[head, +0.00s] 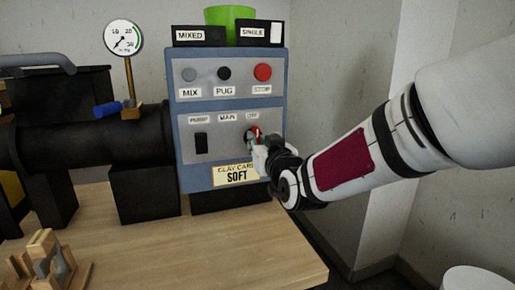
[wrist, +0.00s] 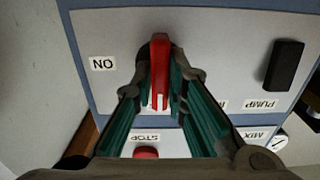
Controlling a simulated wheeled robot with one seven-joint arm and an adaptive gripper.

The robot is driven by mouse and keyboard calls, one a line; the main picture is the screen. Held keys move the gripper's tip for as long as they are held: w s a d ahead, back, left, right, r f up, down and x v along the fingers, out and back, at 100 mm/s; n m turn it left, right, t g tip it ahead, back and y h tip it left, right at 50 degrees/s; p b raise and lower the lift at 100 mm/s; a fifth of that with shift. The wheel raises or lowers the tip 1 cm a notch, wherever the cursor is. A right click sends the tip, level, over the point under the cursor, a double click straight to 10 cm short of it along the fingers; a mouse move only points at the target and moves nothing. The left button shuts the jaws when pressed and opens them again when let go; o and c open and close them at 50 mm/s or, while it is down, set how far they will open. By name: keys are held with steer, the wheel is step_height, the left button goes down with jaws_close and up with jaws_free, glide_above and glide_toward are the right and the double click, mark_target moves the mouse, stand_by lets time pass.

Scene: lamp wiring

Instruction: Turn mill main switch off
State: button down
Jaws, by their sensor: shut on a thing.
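The mill main switch has a red handle (head: 257,132) on the grey panel of the blue control box (head: 180,165), below the MAIN label (head: 228,117) and the OFF label (head: 252,116). In the wrist view, the red handle (wrist: 160,62) stands upright in the picture. Its white-marked end points down there, toward the STOP side of the panel, which is up on the box. The ON label (wrist: 103,64) shows upside down beside it. My gripper (head: 259,145) is shut on the handle, with a green-lined finger on each side. It hides part of the switch in the head view.
The black pump switch (head: 201,143) is left of the main switch. MIX, PUG and the red STOP button (head: 263,72) are above. A SOFT clay card (head: 234,175) sits just below my gripper. A wooden bench (head: 200,240) lies underneath, and a wall stands right.

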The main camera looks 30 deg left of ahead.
steer(key=shift+f, duration=0.15)
stand_by(0.3)
steer(key=c, duration=1.6)
jaws_free()
steer(key=v, duration=1.2)
